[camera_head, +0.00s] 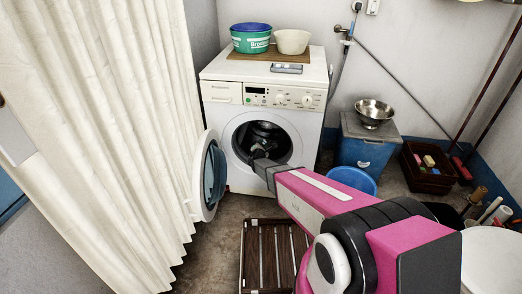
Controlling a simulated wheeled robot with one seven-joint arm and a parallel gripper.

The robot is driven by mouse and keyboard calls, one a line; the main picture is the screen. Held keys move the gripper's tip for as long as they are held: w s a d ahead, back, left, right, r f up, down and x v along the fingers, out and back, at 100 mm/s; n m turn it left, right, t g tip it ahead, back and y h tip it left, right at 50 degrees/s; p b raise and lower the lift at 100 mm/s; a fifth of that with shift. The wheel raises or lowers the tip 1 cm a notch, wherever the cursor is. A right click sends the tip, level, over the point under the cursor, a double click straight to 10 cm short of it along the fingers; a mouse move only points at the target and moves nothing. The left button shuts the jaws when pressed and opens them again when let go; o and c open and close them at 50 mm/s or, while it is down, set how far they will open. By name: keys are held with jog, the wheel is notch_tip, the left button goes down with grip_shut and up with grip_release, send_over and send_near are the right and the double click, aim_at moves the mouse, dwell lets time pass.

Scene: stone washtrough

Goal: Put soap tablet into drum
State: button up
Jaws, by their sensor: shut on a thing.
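The washing machine (222,112) stands against the back wall with its round door (208,178) swung open to the left. The drum (262,135) shows as a dark round opening in its front. My pink arm reaches in from the lower right, and my gripper (262,158) is at the lower part of the drum opening. Its fingers are dark against the drum and hard to make out. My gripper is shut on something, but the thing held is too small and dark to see. I cannot tell how deep the fingertips are inside the drum.
A slatted wooden rack (262,262) lies on the floor in front. A blue basin (351,181) and a blue box (362,153) stand right of the machine. A brown crate (428,182) holds small coloured blocks. A white curtain (110,120) hangs on the left, close to the open door.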

jog(key=f+x, duration=0.2)
jog(key=x, duration=1.3)
jog(key=shift+f, duration=0.15)
jog(key=shift+s, duration=0.1)
jog(key=o, duration=1)
jog(key=v, duration=1.1)
jog(key=shift+f, duration=0.1)
